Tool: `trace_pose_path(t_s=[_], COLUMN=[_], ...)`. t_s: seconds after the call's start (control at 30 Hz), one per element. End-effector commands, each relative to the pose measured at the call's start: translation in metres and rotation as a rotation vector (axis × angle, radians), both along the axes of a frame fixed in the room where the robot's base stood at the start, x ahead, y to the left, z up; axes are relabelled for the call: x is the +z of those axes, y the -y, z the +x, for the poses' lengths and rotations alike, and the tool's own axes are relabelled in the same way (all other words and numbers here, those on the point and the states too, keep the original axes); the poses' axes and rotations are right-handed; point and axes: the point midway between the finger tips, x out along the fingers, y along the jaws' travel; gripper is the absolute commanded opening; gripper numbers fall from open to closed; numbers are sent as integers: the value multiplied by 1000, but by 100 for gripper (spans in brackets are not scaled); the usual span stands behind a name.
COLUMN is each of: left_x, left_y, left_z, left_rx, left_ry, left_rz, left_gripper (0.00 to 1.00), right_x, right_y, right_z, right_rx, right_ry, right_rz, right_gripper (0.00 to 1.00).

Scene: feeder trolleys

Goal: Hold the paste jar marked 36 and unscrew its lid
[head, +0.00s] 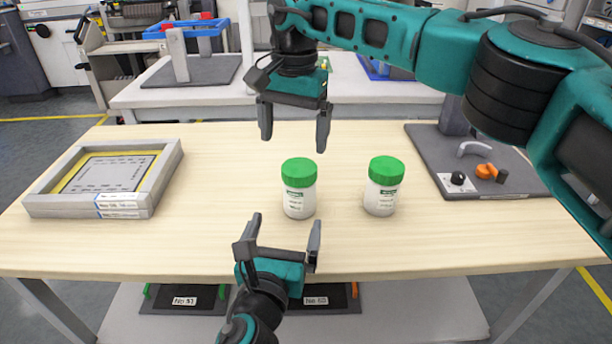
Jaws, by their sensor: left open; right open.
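Two white paste jars with green lids stand upright on the wooden table, the left jar (299,202) and the right jar (380,198). Their labels are too small to read, so I cannot tell which is marked 36. Both lids, the left one (299,172) and the right one (386,170), sit on their jars. My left gripper (284,232) is open and empty, just in front of the left jar at the near table edge. My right gripper (295,128) is open and empty, pointing down above and behind the left jar. Neither gripper appears to touch a jar.
A framed stencil stack (38,204) lies at the table's left. A grey plate (432,150) with a handle and knobs is at the right. Behind stands another table (420,98) with blue trays.

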Motion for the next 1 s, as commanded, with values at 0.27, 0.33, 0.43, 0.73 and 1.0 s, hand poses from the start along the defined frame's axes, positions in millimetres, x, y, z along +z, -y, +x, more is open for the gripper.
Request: trace_pose_path(t_s=[0.27,0.33,0.43,0.73,1.0], left_x=[2,2,2,2,1], left_y=[6,8,13,24,29], left_z=[16,27,47,101,124], left_rx=[-8,-7,-7,-8,-7], left_ry=[14,14,13,12,12], left_rz=[24,24,23,21,21], left_gripper=[100,100,100,100,100], right_x=[8,7,7,7,7], right_y=[9,9,8,8,8], right_z=[2,2,2,2,2], right_rx=[3,3,2,2,2], right_ry=[7,7,6,6,6], right_rz=[-36,-35,-34,-32,-32], right_gripper=[96,96,96,96,96])
